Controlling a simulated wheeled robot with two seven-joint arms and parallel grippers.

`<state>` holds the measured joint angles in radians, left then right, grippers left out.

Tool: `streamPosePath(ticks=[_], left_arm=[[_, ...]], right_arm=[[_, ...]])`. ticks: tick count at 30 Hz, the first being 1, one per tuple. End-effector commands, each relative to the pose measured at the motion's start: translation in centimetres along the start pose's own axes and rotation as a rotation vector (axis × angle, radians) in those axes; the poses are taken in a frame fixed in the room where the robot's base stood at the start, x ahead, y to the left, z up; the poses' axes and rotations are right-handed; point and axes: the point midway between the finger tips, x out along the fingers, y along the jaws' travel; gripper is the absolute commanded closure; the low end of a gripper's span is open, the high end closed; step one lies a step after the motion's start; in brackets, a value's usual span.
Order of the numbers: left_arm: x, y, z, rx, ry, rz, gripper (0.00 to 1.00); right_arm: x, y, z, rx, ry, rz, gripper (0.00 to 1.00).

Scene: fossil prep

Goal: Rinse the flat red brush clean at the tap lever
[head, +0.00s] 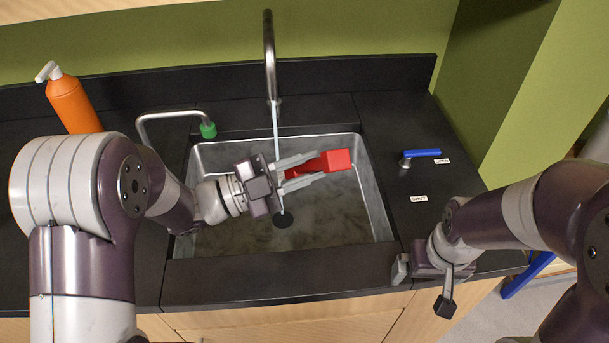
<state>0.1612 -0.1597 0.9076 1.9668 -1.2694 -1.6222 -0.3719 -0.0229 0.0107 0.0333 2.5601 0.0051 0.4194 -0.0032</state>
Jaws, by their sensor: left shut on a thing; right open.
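The flat red brush (336,160) is held over the sink in my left gripper (300,172), which is shut on it. Its red end points right. The gripper covers the rest of the brush. A thin water stream (276,135) falls from the tap spout (270,60) and passes by the gripper fingers, just left of the red part. The blue tap lever (421,153) stands on the counter right of the sink, pointing right toward a small label. My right gripper (424,285) is open and empty at the counter's front edge, below the lever.
The steel sink (376,205) has murky water or stains and a dark drain (283,219). An orange pump bottle (73,104) stands further left. Two small labels lie near the lever; the counter around them is clear.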

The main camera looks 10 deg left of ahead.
Motion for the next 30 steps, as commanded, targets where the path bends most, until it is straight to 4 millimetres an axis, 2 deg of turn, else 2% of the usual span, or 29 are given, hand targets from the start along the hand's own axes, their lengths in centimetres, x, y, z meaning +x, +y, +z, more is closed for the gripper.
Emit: streamPosePath(ticks=[18,30], left_arm=[[0.9,-5.7,6.0,0.001,-0.002,0.0,1.0],[1.1,-7.0,7.3,0.001,-0.002,0.001,1.0]], right_arm=[[0.5,0.0,0.1,0.0,0.0,0.0,0.0],[0.5,0.0,0.1,0.0,0.0,0.0,0.0]])
